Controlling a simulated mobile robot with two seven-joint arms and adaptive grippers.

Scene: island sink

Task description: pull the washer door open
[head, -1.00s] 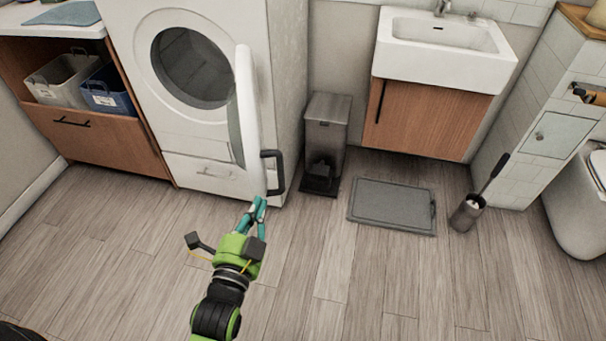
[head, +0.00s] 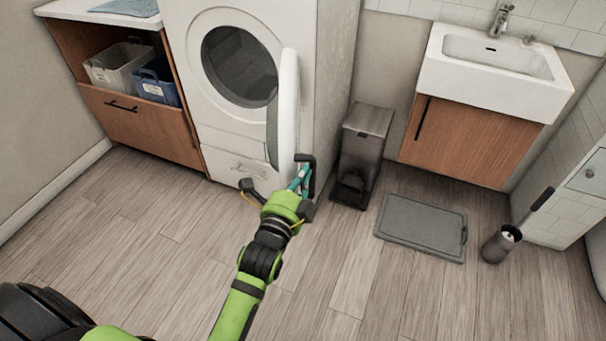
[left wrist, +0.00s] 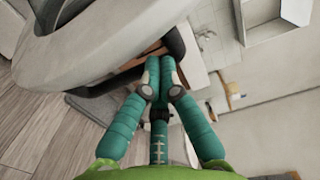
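The white washer (head: 185,75) stands against the back wall. Its round door (head: 289,105) is swung open and stands out from the front, seen nearly edge-on in the head view. A dark handle (head: 312,178) is on the door's outer side. My left gripper (head: 300,178) is at the handle, its teal fingers overlapping it in the head view. In the left wrist view, the fingertips (left wrist: 158,72) are close together, with the dark handle (left wrist: 176,44) just beyond them and the pale door (left wrist: 85,50) at left. I cannot tell whether they touch the handle. My right gripper is out of view.
A grey pedal bin (head: 362,150) stands right of the door. A grey mat (head: 422,226) and a brush holder (head: 500,243) are on the floor below the sink (head: 495,75). A wooden cabinet with baskets (head: 140,118) is left of the washer. The front floor is clear.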

